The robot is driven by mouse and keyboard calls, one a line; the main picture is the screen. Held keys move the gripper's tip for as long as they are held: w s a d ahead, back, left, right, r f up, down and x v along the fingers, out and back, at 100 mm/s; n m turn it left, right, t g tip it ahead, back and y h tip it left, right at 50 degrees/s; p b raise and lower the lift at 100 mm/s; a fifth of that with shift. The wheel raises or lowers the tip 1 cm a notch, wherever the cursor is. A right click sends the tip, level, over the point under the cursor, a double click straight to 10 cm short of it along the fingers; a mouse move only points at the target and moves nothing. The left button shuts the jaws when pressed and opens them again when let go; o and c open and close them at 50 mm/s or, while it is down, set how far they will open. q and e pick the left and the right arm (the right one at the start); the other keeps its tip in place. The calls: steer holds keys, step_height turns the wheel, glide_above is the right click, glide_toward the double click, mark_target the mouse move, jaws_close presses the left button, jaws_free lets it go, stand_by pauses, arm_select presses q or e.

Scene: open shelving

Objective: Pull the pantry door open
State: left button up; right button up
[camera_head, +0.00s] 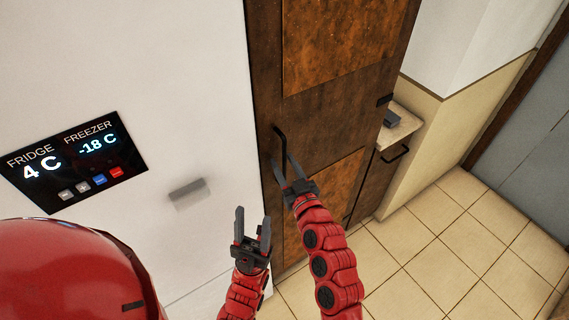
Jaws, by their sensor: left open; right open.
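The pantry door (330,115) is a tall brown wooden door with lighter panels, to the right of the white fridge. It looks shut. Its dark vertical handle (284,146) is near the door's left edge. My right gripper (287,170) is open at the handle's lower end, with its fingers pointing up toward it. The fingers seem to lie on either side of the handle; whether they touch it I cannot tell. My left gripper (252,224) is open and empty, lower and to the left, in front of the fridge's edge.
Right of the door are a low cabinet with a light top (402,128) and a beige wall. The tiled floor (450,240) at the lower right is clear.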

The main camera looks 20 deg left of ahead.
jaws_close()
stand_by(1.3)
